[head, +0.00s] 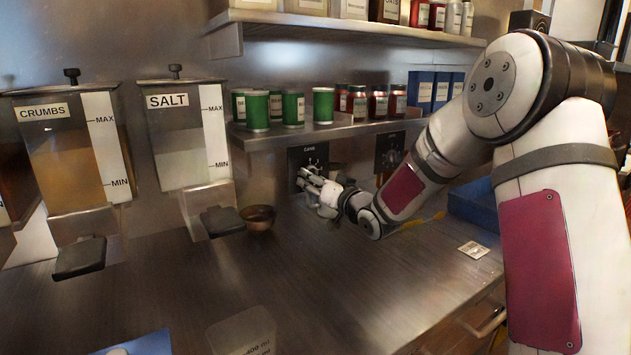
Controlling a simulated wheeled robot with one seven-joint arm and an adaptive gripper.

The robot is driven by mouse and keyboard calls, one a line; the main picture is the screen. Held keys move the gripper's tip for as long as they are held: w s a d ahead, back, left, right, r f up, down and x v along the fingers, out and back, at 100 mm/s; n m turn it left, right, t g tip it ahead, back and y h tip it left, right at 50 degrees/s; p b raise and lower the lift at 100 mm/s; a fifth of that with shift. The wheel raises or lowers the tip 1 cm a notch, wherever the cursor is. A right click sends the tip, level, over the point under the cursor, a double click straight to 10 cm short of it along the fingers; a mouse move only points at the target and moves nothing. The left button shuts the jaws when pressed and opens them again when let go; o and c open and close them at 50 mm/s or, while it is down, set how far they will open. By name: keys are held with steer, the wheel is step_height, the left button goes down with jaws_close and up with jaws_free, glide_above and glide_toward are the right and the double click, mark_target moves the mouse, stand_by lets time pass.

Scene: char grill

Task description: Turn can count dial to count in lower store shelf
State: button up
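The can count dial is on a black panel labelled "CANS" (307,154), fixed to the wall below the lower store shelf (290,136). My gripper (306,175) is at the lower part of this panel, with its fingers at or just in front of the dial. The gripper and the small size hide most of the dial, so its setting cannot be read. I cannot tell whether the fingers touch it. On the lower shelf stand several green cans (257,110); one (323,105) stands a little apart on the right.
A second dial panel (390,150) is right of the first. Red-brown jars (357,102) and blue boxes (425,90) share the lower shelf. CRUMBS (65,150) and SALT (180,135) dispensers hang left, with a bowl (258,217) nearby. The middle counter is clear.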

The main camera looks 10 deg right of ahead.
steer(key=shift+r, duration=0.1)
steer(key=v, duration=1.2)
steer(key=s+d+r+g+h+p, duration=0.1)
steer(key=s+r+g+h+p, duration=0.2)
steer(key=s, duration=0.4)
steer(key=s+d+r+g+h, duration=0.1)
steer(key=s+r+g+h, duration=0.2)
steer(key=s, duration=0.4)
steer(key=s+a+g+p, duration=0.1)
steer(key=s+a+g, duration=0.1)
steer(key=s, duration=1.1)
steer(key=s+a+f+g+p, duration=0.1)
steer(key=s+a+g, duration=0.2)
steer(key=s, duration=1.1)
steer(key=shift+a+g, duration=0.2)
steer(key=shift+g, duration=0.8)
